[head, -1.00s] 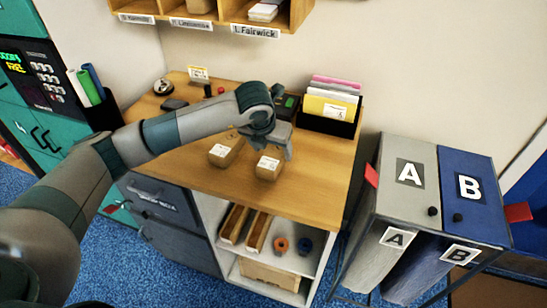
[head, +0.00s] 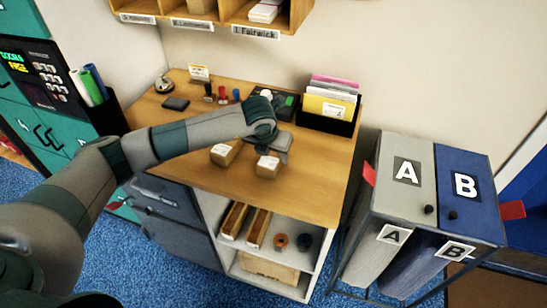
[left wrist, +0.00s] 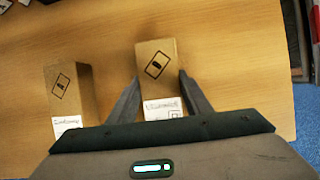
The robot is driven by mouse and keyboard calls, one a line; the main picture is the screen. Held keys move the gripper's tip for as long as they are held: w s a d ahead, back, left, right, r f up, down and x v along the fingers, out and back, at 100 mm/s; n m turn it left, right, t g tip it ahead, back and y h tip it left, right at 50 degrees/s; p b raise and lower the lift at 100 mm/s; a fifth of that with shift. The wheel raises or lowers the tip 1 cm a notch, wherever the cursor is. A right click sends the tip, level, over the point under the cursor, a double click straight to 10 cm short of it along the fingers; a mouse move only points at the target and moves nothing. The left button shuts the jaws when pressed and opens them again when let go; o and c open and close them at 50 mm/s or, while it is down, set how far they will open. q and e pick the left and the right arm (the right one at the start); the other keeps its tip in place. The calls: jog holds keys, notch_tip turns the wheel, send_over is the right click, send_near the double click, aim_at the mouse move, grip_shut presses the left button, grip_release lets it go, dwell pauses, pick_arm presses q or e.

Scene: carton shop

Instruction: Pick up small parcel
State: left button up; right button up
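Two small brown cardboard parcels with white labels stand on the wooden counter. The right parcel (head: 267,168) is under my left gripper (head: 279,152). In the left wrist view this parcel (left wrist: 158,68) lies between the two fingers (left wrist: 157,100), which are spread on either side of its labelled end. A narrow gap shows on the left, and the right finger is close to its side. The left parcel (head: 225,152) stands apart, outside the fingers, and also shows in the left wrist view (left wrist: 70,90). My right gripper is out of view.
The wooden counter (head: 310,185) is clear to the right and front of the parcels. Stamps (head: 222,96) and a black file holder with envelopes (head: 328,120) stand behind. Bins A (head: 405,200) and B (head: 465,195) stand at the right. Shelf compartments (head: 240,10) hang above.

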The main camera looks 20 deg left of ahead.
aim_at(276, 154)
pick_arm(q)
jog(key=c, duration=0.4)
jog(key=shift+c, duration=0.2)
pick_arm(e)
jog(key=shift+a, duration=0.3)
pick_arm(q)
jog(key=shift+r, duration=0.1)
